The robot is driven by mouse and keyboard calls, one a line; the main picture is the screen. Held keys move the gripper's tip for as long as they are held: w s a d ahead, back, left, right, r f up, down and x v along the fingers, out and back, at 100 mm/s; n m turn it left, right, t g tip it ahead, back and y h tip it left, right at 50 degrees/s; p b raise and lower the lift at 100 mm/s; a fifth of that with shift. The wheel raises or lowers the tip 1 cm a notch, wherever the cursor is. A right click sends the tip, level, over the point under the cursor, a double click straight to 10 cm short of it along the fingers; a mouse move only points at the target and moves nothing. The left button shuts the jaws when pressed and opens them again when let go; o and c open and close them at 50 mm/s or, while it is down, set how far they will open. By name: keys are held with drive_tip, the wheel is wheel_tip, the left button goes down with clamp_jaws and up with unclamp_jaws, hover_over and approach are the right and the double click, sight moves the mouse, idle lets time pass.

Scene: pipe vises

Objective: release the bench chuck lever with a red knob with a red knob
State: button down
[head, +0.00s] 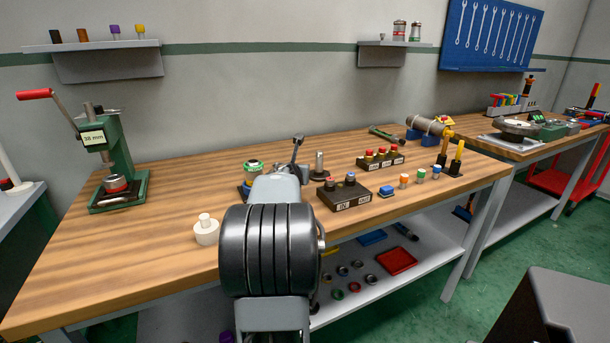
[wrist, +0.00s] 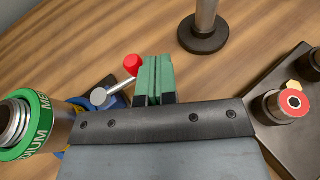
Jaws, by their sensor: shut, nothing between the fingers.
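In the wrist view the lever's red knob (wrist: 132,64) sits at the end of a short grey lever arm (wrist: 99,97). A blue part of the bench chuck (wrist: 117,99) shows beneath, mostly hidden by my gripper. My gripper (wrist: 156,66) is shut and empty; its green fingertips are just right of the knob. I cannot tell whether they touch it. A metal cylinder with a green "MEDIUM" band (wrist: 38,128) stands at the left. In the head view the green-banded piece (head: 253,165) shows left of my arm, and the knob is hidden.
A metal post on a round black base (wrist: 203,35) stands beyond my fingertips. In the head view a white stepped piece (head: 206,233) and a green press (head: 120,170) stand left; the bench between is clear.

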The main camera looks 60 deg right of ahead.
drive_tip(key=s+a+r, duration=0.3)
drive_tip(key=s+a, duration=0.4)
drive_tip(key=s, duration=0.3)
drive_tip(key=shift+a, duration=0.4)
